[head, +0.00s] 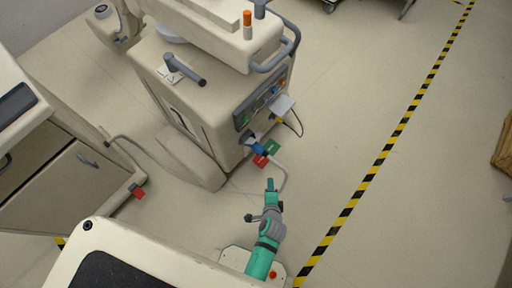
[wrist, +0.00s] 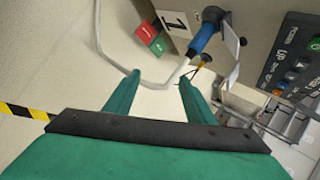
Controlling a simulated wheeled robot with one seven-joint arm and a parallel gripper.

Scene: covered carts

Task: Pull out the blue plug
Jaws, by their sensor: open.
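The blue plug (head: 255,148) sits low on the front of the beige cart, its white cable running down and looping to the right. In the wrist view the blue plug (wrist: 205,38) is at upper right, tilted, with the cable leaving its lower end. My green gripper (head: 270,184) is in front of the cart, below the plug in the head view. In the wrist view my gripper (wrist: 158,78) has its fingers spread with nothing held. The plug lies beyond the fingertips and to the right, apart from them. The cable passes close to the fingertips.
Red (wrist: 146,32) and green (wrist: 157,44) tags hang beside the plug. A yellow plug (wrist: 203,61) with a thin black wire is just below it. A control panel (wrist: 295,62) is at right. Another cart (head: 60,160) stands at left. Floor right of my arm is clear.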

